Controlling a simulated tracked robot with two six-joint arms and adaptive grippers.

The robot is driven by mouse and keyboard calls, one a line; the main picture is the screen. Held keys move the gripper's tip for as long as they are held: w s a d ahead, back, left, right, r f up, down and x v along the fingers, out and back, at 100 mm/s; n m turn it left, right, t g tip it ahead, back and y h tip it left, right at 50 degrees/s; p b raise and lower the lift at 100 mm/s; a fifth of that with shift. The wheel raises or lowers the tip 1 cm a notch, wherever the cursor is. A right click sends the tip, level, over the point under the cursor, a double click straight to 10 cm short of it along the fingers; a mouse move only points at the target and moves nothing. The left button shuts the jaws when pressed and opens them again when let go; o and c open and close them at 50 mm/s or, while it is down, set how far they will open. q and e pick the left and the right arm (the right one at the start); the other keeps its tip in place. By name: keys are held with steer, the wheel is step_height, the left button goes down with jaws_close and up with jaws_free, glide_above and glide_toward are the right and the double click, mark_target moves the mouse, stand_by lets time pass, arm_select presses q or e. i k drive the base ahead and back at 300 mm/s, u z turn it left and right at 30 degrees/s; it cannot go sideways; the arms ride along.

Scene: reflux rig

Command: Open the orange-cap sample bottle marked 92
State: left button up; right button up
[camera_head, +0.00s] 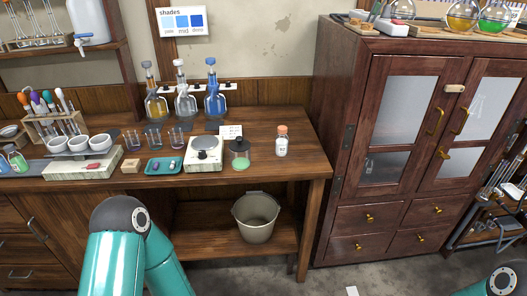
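A small clear bottle (281,147) with an orange cap (282,129) and a white label stands upright near the right end of the wooden bench (262,175). The label's marking is too small to read. The cap sits on the bottle. My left arm, teal with a dark joint, rises at the lower left in front of the bench, apart from the bottle. Part of my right arm shows at the bottom right corner. Neither gripper shows.
Left of the bottle are a jar with a dark lid (240,149), a scale (203,155), a teal tray (166,166) and several flasks. A bucket (256,216) stands on the lower shelf. A cabinet (400,130) stands at the right. Bench right of the bottle is clear.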

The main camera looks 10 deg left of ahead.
mark_target(281, 149)
steer(key=u, duration=0.9)
steer(key=i, duration=0.45)
steer(key=u, duration=0.15)
